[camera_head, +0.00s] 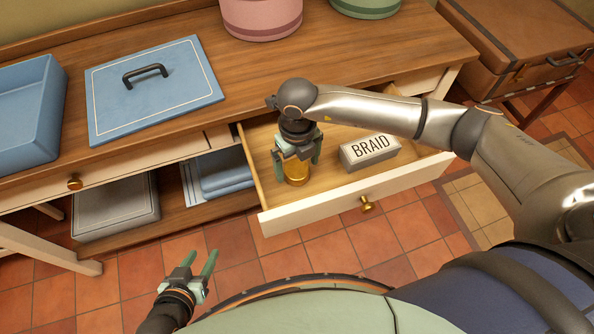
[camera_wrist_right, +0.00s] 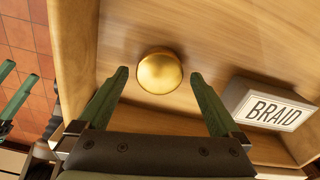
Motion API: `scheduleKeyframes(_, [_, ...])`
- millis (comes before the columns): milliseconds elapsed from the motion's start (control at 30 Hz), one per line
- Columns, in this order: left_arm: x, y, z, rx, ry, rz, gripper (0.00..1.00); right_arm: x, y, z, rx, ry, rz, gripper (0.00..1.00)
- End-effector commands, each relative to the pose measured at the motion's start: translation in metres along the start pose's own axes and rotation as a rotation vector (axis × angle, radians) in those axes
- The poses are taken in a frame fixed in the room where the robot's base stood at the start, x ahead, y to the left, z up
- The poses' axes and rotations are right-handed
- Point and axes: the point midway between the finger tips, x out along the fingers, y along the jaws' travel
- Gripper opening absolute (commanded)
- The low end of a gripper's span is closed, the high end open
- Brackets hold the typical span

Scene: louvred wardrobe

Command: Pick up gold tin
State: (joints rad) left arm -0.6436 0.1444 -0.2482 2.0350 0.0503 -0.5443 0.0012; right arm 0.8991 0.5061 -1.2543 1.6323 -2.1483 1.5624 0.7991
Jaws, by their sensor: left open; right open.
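The gold tin (camera_head: 296,174) stands in the open drawer (camera_head: 350,203), near its left side. In the right wrist view the tin (camera_wrist_right: 160,72) shows as a round gold top just beyond the fingertips, roughly midway between them. My right gripper (camera_head: 298,160) points down into the drawer over the tin, and its fingers partly hide it in the head view. The right gripper (camera_wrist_right: 158,80) is open, with nothing held between its fingers. My left gripper (camera_head: 201,265) is open and empty, over the floor at the front left of the drawer.
A grey box labelled BRAID (camera_head: 369,151) sits in the drawer, right of the tin. The drawer's left wall (camera_wrist_right: 76,50) is close to the right gripper. A blue lid (camera_head: 153,88) and blue box (camera_head: 28,115) rest on the dresser top. Tiled floor in front is clear.

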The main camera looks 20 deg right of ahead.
Motion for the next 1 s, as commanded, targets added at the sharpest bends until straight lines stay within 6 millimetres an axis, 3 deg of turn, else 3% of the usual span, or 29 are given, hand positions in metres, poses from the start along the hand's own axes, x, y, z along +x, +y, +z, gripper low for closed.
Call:
scheduleKeyframes(100, [0.0014,-0.0010,0.0010,0.001,0.001,-0.001,0.50,0.0139,0.0004,0.0002,0.000,0.000,0.000,1.00])
scheduleKeyframes(333, [0.0008,-0.0015,-0.0002,0.001,0.003,-0.002,0.50,0.0144,0.0005,0.0004,-0.001,-0.002,0.001,0.98])
scheduleKeyframes(1000, [0.0008,-0.0018,-0.0003,0.001,0.003,-0.003,0.50,0.0140,0.0005,0.0004,-0.001,-0.001,0.001,0.22])
